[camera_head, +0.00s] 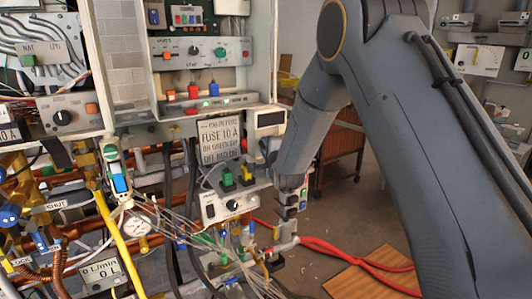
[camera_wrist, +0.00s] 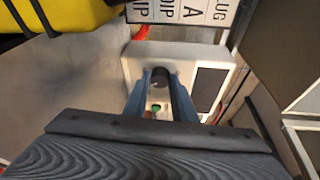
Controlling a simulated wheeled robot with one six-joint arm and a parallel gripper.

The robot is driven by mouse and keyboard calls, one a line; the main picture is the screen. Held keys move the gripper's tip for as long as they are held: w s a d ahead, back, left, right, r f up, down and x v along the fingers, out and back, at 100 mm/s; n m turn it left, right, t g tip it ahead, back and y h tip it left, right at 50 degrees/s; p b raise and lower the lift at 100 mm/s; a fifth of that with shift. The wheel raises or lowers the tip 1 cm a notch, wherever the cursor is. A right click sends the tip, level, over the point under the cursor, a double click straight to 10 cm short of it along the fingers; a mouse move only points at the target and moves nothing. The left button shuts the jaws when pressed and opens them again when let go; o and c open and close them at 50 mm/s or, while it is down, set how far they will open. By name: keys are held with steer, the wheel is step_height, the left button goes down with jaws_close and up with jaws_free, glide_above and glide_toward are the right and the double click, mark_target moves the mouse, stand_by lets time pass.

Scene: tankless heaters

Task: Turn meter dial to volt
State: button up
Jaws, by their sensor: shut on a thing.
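The meter is a white box (camera_wrist: 192,58) with a dark screen (camera_wrist: 211,86) in the wrist view. Its dial is a dark round knob (camera_wrist: 160,77) beside the screen. The two blue fingers of my gripper (camera_wrist: 160,85) are shut on the dial, one on each side. A small green spot (camera_wrist: 156,107) shows on the meter between the fingers. I cannot read the dial's mark or the screen. In the head view the meter (camera_head: 270,119) stands right of the printed card, its lower part hidden by my arm. My fingertips are not clear there.
The printed card (camera_head: 220,138) is close beside the meter; it also shows in the wrist view (camera_wrist: 182,12). A yellow object (camera_wrist: 65,17) is at the wrist view's upper left. Loose cables (camera_head: 225,245) and red hoses (camera_head: 340,250) lie low near my arm. Open floor (camera_head: 375,215) lies behind it.

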steer(key=shift+f+n+b, duration=0.1)
steer(key=shift+n+b, duration=0.4)
steer(key=o, duration=1)
steer(key=shift+s, duration=0.1)
steer(key=shift+b+v, duration=1.05)
steer(key=shift+v, duration=2.8)
